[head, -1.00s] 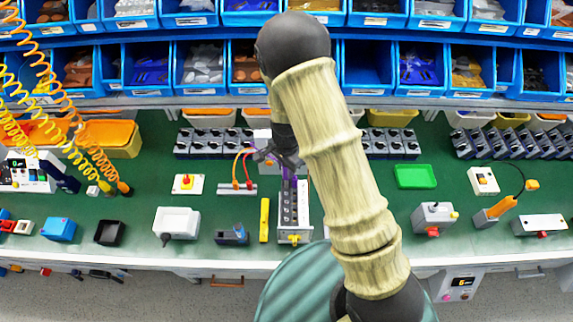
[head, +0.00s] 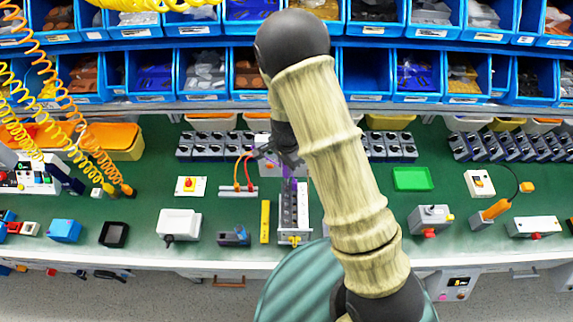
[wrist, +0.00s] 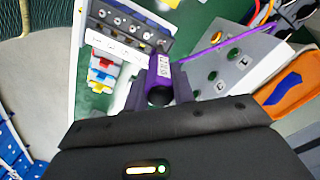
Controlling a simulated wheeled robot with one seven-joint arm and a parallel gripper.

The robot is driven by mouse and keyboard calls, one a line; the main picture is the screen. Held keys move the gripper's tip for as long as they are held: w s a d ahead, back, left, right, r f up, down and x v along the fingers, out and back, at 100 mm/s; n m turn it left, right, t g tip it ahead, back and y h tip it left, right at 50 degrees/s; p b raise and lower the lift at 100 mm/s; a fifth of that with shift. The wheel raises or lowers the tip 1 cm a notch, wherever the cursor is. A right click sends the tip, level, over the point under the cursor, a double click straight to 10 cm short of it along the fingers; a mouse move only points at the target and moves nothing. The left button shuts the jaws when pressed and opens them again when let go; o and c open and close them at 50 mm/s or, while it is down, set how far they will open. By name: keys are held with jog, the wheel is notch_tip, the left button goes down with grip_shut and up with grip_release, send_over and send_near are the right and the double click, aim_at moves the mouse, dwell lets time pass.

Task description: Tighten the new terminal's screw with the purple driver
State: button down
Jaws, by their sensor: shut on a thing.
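My gripper (head: 280,156) is shut on the purple driver, above the back end of the grey terminal fixture (head: 294,232) at the middle of the bench. The purple driver (wrist: 163,68) stands between the two fingers in the wrist view. In the head view the driver (head: 288,172) is a thin purple piece under the gripper. The fixture (wrist: 128,22) in the wrist view carries a row of round screws. The driver's tip is hidden, so I cannot tell whether it touches a screw. I cannot single out the new terminal.
A yellow bar (head: 265,222) lies left of the fixture. A plate with orange cables (head: 238,191) is behind it to the left. A green tray (head: 413,179) and a grey switch box (head: 432,219) are to the right. Blue bins (head: 366,70) line the back.

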jog(key=shift+r+p, duration=1)
jog(key=shift+r, duration=0.35)
jog(key=shift+s, duration=0.1)
